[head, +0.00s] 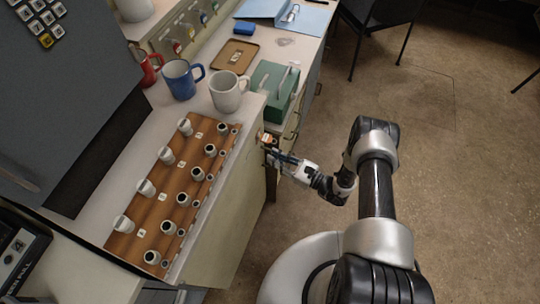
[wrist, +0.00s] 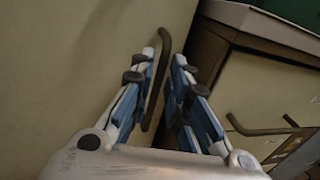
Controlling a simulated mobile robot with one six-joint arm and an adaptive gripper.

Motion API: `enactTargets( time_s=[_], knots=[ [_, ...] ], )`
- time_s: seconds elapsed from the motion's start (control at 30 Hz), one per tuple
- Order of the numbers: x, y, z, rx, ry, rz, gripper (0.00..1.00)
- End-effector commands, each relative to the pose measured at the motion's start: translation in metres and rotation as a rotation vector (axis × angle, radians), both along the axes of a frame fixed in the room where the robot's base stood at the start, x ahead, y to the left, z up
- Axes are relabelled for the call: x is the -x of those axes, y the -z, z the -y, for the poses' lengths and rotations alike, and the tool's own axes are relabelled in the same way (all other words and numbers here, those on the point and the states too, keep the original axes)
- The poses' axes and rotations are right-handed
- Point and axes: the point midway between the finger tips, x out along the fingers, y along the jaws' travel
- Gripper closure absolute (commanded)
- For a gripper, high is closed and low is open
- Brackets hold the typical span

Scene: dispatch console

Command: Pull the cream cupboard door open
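The cream cupboard door (head: 228,222) is the pale upright panel below the console top in the head view. It fills the left of the wrist view (wrist: 85,65). I cannot tell whether it stands slightly ajar. Its dark bar handle (wrist: 163,48) runs upright near the door's right edge. My gripper (head: 272,150) is at the door's far end in the head view. In the wrist view my gripper (wrist: 165,58) is open, with the handle between its blue-and-white fingers, nearer the left one. Whether a finger touches the handle is unclear.
A second cream front with a bar handle (wrist: 262,130) lies to the right in the wrist view. Mugs, including a blue one (head: 180,80), and a green box (head: 273,90) stand on the console top. The floor (head: 440,140) to the right is clear nearby; chairs stand farther back.

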Motion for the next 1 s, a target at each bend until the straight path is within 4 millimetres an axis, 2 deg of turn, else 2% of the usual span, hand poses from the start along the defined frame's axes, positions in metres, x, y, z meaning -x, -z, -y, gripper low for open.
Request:
enactTargets(
  time_s=[0.03,0.2,0.53,0.8,1.0],
  knots=[
    [-0.004,0.001,-0.008,0.001,-0.004,0.002,0.84],
    [-0.013,0.000,-0.020,0.001,-0.002,0.001,0.84],
    [-0.015,-0.001,-0.023,0.000,0.001,0.000,0.84],
    [-0.015,0.000,-0.023,0.001,0.000,0.001,1.00],
    [-0.015,0.000,-0.023,0.001,0.000,0.001,1.00]
  ],
)
